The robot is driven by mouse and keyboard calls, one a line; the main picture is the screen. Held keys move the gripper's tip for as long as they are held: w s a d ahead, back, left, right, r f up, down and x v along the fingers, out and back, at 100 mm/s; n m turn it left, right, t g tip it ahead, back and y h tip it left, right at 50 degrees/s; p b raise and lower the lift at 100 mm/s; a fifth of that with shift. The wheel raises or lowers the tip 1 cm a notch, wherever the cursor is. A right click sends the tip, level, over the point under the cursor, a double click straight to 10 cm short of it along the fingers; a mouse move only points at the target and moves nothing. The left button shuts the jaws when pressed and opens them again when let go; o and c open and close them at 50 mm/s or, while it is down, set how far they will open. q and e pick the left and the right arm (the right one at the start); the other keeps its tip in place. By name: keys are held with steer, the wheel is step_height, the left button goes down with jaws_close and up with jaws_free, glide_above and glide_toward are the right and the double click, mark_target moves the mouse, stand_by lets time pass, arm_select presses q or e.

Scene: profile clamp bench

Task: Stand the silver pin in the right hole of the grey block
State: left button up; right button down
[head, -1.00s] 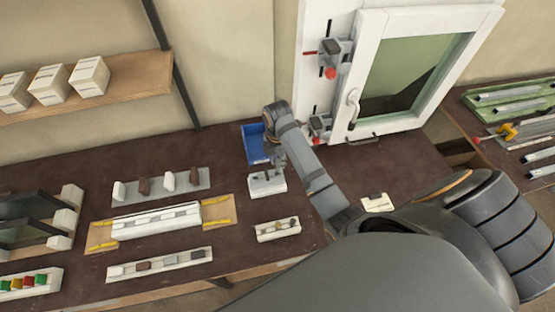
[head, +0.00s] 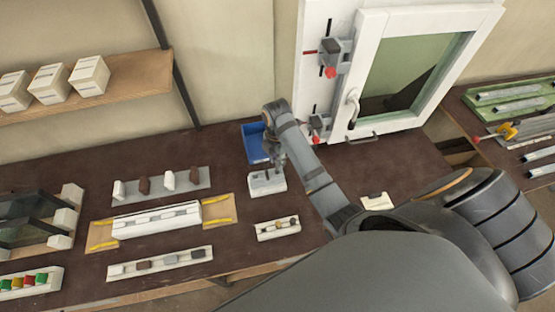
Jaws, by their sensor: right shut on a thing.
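The pale grey block (head: 268,187) stands on the brown bench in the middle of the head view, just in front of the blue bin. My right gripper (head: 273,171) points down close over the block's top, nearer its right part. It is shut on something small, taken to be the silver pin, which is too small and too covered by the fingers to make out. I cannot tell whether the pin touches the block or is in a hole. The holes are not clear either. My left gripper is not in view.
A blue bin (head: 254,146) stands right behind the block. A small white rack (head: 278,230) with several pieces lies in front. Long white racks (head: 160,262) are to the left. A white window frame (head: 366,80) rises behind my right arm.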

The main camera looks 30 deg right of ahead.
mark_target(277, 170)
steer(key=shift+f+b, duration=0.6)
steer(key=shift+f, duration=1.7)
steer(key=shift+f, duration=0.1)
steer(key=c, duration=1.2)
jaws_free()
steer(key=shift+r+p, duration=0.7)
steer(key=shift+r, duration=3.35)
